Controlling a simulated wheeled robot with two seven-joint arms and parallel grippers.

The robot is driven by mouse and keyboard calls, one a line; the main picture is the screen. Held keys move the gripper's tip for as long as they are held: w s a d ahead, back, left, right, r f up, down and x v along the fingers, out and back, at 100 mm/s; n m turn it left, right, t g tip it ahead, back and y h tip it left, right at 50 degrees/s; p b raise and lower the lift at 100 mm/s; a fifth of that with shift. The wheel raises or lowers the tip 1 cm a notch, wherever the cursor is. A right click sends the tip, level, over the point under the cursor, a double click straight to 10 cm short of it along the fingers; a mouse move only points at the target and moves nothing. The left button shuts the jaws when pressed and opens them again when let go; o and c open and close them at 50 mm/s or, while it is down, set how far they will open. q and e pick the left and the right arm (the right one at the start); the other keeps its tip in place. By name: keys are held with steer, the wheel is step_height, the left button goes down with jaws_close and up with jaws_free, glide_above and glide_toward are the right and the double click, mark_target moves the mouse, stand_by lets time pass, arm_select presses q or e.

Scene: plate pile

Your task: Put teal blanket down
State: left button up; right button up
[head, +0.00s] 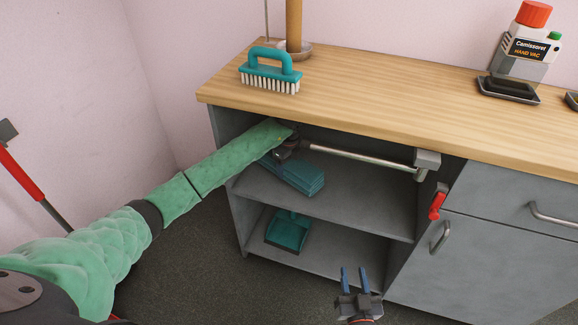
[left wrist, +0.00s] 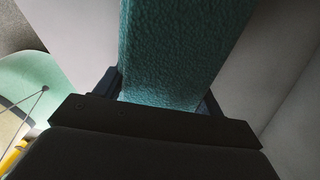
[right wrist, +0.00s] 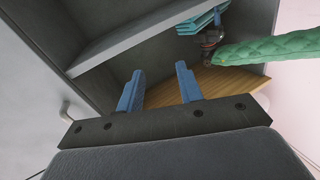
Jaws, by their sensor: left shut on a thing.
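The teal blanket (head: 298,175) is a folded, layered slab inside the open upper compartment of the grey cabinet, at the left. My left gripper (head: 284,152) is shut on it, and my green-sleeved arm reaches in under the worktop. In the left wrist view the blanket (left wrist: 180,60) fills the space between the fingers. It also shows in the right wrist view (right wrist: 203,21) beside the left gripper. Whether its underside touches the upper shelf (head: 365,205) I cannot tell. My right gripper (head: 354,273) is open and empty, low in front of the cabinet, with blue fingers apart.
A teal dustpan (head: 288,232) sits on the lower shelf. A metal bar (head: 355,160) runs beneath the worktop's edge. The upper shelf's right part is clear.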

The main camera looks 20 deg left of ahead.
arm_select(q)
steer(key=o, duration=1.4)
